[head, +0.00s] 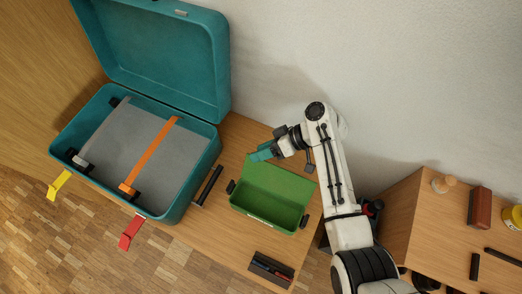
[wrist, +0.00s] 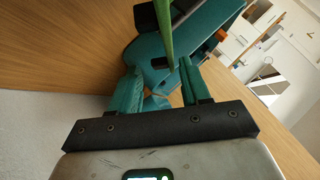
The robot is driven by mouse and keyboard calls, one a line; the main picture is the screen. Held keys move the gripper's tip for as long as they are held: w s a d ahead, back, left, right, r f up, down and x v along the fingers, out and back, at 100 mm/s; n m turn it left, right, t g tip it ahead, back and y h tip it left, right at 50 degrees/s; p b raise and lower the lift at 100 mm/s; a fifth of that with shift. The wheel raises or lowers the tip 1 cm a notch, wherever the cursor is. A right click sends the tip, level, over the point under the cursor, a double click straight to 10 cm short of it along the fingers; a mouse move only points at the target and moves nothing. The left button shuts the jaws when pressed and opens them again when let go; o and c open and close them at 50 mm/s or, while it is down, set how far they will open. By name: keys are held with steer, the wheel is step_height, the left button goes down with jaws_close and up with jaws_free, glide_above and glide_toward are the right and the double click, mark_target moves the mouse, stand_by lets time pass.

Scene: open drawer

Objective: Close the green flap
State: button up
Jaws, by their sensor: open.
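The green flap (head: 280,180) is the raised lid of a small green box (head: 262,221) on the wooden table in the head view. It stands open along the box's back side. In the wrist view the flap (wrist: 164,30) appears edge-on as a thin green strip, ahead of and between my fingers. My gripper (head: 260,154) has teal fingers and is at the flap's upper left corner, behind the box. In the wrist view my gripper (wrist: 160,68) has its fingers apart, with no clear grip on the flap. Whether a finger touches it I cannot tell.
A large open teal case (head: 215,160) with grey and orange straps stands left of the box. A black bar (head: 208,186) lies between them. A dark tray with pens (head: 271,268) is in front. A wooden cabinet (head: 400,205) stands right, and a pale wall (head: 370,80) is behind.

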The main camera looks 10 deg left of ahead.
steer(key=shift+s+a+f, duration=0.1)
steer(key=shift+a+f, duration=0.15)
steer(key=shift+a, duration=0.05)
steer(key=shift+c, duration=0.5)
jaws_close()
